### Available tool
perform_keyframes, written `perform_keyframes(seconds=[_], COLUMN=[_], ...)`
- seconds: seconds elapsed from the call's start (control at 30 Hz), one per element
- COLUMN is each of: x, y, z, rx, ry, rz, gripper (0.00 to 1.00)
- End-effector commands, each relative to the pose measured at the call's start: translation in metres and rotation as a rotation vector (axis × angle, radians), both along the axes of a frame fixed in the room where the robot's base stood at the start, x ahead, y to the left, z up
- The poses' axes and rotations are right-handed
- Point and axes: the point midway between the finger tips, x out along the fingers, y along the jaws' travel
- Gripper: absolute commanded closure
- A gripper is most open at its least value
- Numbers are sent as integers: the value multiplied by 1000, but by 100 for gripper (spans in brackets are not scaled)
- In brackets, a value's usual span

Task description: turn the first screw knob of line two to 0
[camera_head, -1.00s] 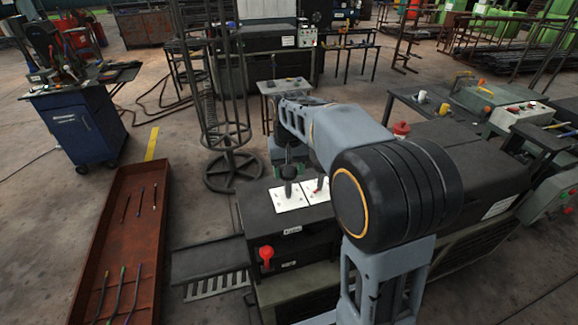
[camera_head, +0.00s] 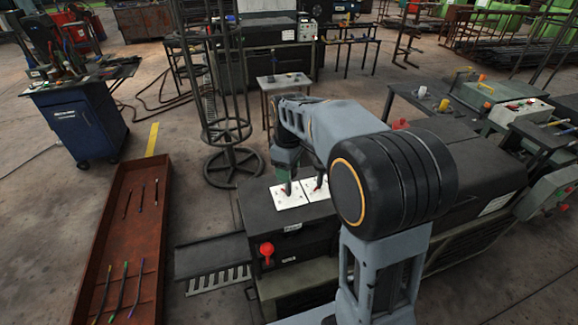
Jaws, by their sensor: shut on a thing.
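Two white plates lie on top of the dark machine housing (camera_head: 262,210), left of my arm. The left plate (camera_head: 291,202) has my gripper (camera_head: 287,187) standing on it, pointing down. The gripper is shut on a small knob at this plate, which the fingers mostly hide; a little red shows at their tips. The right plate (camera_head: 314,194) carries another small knob (camera_head: 319,181), partly behind my arm. The knob's pointer and scale are too small to read.
A red knob (camera_head: 267,250) sticks out of the housing's front. A tall round wire rack (camera_head: 232,160) stands behind it. A rust-red tray (camera_head: 120,250) with several rods lies on the floor at left. A blue tool cabinet (camera_head: 85,127) stands beyond.

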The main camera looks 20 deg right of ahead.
Motion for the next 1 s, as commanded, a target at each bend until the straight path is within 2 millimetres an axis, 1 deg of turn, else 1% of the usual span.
perform_keyframes(seconds=[1.0], x=[0], y=[0], z=[0], rx=[-1], ry=[0], rz=[963], gripper=[69])
